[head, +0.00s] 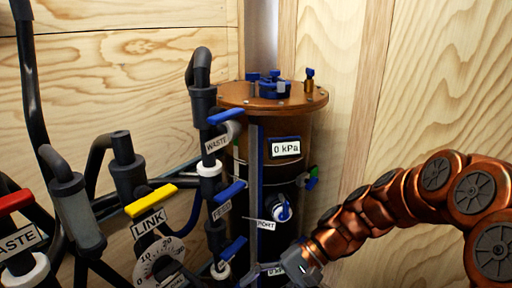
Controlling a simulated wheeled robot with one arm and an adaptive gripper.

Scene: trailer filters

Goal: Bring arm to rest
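My copper-coloured arm comes in from the right edge and arches down to the left. My gripper (268,272) is at the bottom centre, in front of the lower part of the copper filter vessel (262,165). Its grey fingers point left, close to the lower blue-handled valve. The bottom edge of the picture crops this area, so I cannot tell whether the fingers touch anything or how far apart they are.
Valves with blue handles (226,116) line the vessel's left side. A yellow LINK handle (151,200), a red handle (14,202) and black pipes crowd the left. Wooden walls (440,80) stand behind; the upper right is clear.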

